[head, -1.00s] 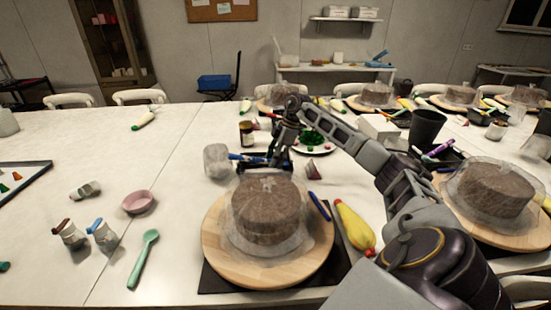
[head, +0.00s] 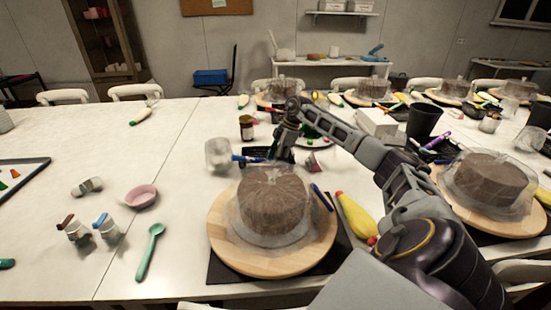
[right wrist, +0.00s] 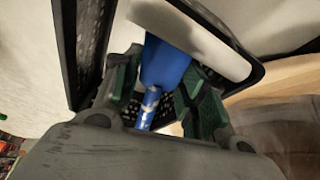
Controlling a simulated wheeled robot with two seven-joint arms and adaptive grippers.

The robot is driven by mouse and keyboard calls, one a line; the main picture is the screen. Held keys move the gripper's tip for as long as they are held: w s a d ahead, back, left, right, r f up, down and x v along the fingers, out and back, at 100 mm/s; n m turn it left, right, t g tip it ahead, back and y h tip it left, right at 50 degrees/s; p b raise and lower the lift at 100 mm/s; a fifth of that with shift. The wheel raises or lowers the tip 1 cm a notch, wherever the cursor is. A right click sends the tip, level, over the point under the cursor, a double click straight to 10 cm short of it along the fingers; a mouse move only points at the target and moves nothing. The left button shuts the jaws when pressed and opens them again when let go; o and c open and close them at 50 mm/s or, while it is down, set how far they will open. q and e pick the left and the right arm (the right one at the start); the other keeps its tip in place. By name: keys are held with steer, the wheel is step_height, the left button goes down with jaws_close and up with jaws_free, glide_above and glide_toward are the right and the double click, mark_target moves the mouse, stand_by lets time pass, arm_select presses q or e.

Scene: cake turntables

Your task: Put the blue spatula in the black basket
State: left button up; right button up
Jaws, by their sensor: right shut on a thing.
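My right gripper (head: 281,156) is shut on the blue spatula, over the table behind the nearest cake. Part of the blue spatula (head: 246,158) shows left of the gripper in the head view. The black basket (head: 259,152) is at the gripper, mostly hidden by it. In the right wrist view its mesh wall (right wrist: 88,45) is close beside the fingers. I cannot tell whether the spatula touches the basket. My left gripper is out of view.
A covered cake stands on a wooden turntable (head: 225,250) in front. A clear jar (head: 219,155) lies left of the basket and a dark jar (head: 246,128) stands behind. A yellow piping bag (head: 355,215) lies right.

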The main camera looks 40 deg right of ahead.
steer(key=o, duration=1.1)
steer(key=shift+r, duration=0.1)
steer(key=v, duration=1.2)
steer(key=shift+s+a, duration=0.1)
stand_by(0.7)
